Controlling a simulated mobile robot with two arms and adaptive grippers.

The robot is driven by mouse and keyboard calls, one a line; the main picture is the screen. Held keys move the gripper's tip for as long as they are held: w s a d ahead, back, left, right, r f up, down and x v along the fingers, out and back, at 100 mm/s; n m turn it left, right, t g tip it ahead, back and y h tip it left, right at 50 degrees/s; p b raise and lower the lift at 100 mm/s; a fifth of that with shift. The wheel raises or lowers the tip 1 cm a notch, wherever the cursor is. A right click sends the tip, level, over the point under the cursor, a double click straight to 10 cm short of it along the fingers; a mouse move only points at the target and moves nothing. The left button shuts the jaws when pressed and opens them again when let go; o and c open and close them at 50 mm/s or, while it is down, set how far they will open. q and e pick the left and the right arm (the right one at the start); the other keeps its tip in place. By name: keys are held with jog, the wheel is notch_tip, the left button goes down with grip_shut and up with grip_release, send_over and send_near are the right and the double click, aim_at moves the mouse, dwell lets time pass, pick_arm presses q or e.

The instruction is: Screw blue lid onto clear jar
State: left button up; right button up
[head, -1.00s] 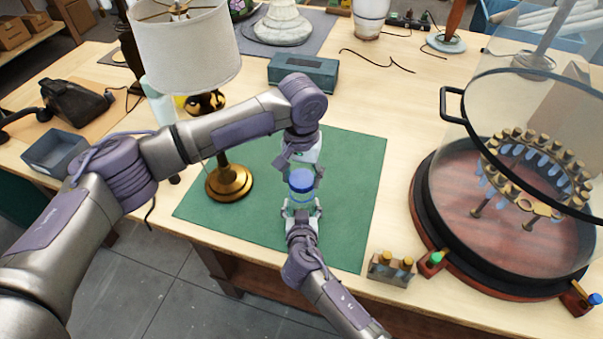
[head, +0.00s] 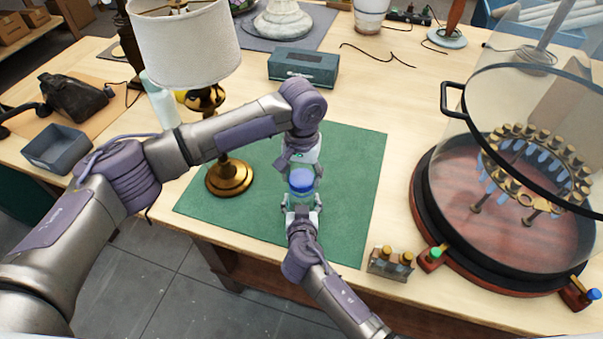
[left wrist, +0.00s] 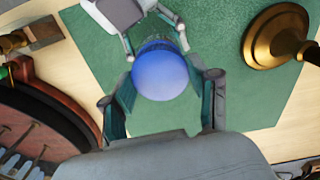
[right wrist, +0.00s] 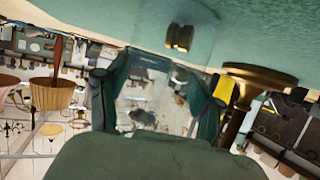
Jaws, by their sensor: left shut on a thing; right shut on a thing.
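The blue lid (head: 301,179) sits at the top of the clear jar (head: 300,197) over the green mat (head: 352,190). My left gripper (head: 301,170) comes down from above and is shut on the lid; its fingers flank the round lid (left wrist: 160,70) in the left wrist view. My right gripper (head: 301,209) comes from the front edge and is shut on the jar. In the right wrist view the see-through jar (right wrist: 155,95) is between the fingers. The jar looks upright. I cannot tell whether lid and jar threads are engaged.
A brass lamp (head: 229,178) with a cream shade stands left of the jar. A glass dome on a round wooden base (head: 425,215) is at the right. A small holder with bottles (head: 390,265) is near the front edge. The mat's right part is clear.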

pick_arm(q)
jog(key=shift+f, duration=0.55)
